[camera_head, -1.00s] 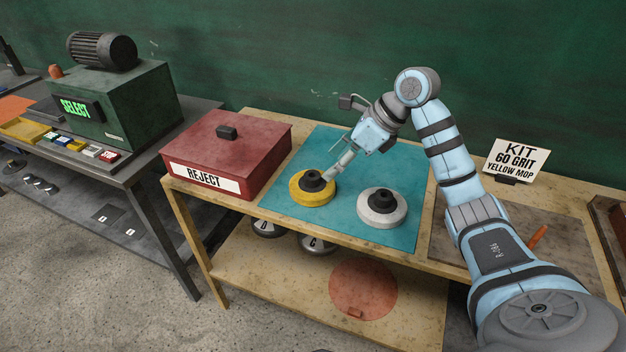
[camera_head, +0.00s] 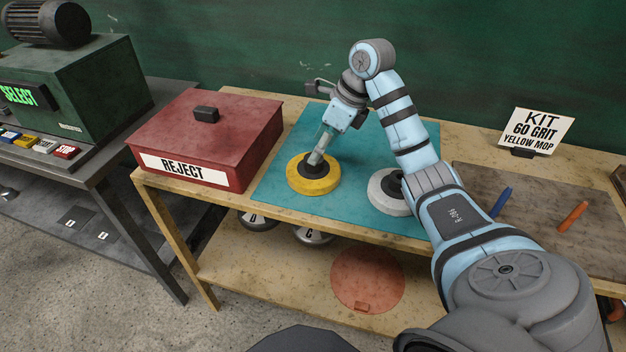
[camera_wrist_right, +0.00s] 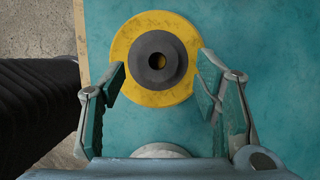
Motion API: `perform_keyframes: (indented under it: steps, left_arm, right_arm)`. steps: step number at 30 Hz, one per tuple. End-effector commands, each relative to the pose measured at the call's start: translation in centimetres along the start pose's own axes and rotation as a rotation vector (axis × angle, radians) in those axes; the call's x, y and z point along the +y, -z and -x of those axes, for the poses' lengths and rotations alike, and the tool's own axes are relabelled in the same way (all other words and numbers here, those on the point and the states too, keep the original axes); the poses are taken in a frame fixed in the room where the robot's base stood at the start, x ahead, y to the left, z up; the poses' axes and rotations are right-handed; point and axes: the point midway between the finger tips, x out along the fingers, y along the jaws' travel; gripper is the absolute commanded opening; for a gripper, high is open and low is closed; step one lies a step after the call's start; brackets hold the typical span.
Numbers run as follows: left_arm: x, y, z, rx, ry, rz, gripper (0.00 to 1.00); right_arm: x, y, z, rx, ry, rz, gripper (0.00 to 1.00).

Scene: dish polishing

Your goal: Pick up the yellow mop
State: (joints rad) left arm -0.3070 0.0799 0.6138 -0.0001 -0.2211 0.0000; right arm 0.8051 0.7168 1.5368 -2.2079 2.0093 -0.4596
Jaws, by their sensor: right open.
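The yellow mop (camera_head: 327,182) is a round yellow disc with a dark hub, lying flat on the teal mat (camera_head: 287,192). In the right wrist view the yellow mop (camera_wrist_right: 186,87) lies at the top centre, its hub (camera_wrist_right: 157,61) facing the camera. My right gripper (camera_head: 315,160) is above the mop's hub in the head view. In the wrist view my right gripper (camera_wrist_right: 161,82) is open, with one finger on each side of the hub; I cannot tell whether they touch the mop. A white mop (camera_head: 387,201) lies to the right, partly hidden by my arm. My left gripper is not in view.
A red REJECT box (camera_head: 212,137) stands left of the mat. A sign (camera_head: 536,130) reads KIT 60 GRIT YELLOW MOP. A blue stick (camera_head: 501,202) and an orange stick (camera_head: 573,216) lie on a brown board (camera_head: 530,190). A green machine (camera_head: 85,95) stands at far left.

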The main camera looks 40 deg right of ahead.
Motion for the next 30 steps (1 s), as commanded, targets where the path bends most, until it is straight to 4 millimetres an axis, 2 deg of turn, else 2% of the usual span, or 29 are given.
perform_keyframes:
  steps: [1,5,11,14,22,30]
  left_arm:
    - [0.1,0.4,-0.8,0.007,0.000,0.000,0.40]
    - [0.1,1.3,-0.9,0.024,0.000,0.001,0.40]
    - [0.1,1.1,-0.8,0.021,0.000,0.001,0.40]
    - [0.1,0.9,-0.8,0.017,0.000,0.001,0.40]
    - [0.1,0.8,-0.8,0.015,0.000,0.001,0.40]
    - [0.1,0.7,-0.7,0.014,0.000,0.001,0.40]
  right_arm:
    - [0.2,0.3,-1.4,0.001,-0.004,0.001,0.56]
    - [0.3,0.3,-3.6,0.001,-0.004,0.002,0.56]
    - [0.2,0.2,-3.9,-0.001,-0.001,0.002,0.56]
    - [0.2,0.2,-3.9,-0.001,-0.001,0.003,0.44]
    - [0.2,0.2,-3.9,-0.001,-0.002,0.003,0.01]
    - [0.2,0.1,-3.8,-0.001,-0.001,0.004,0.00]
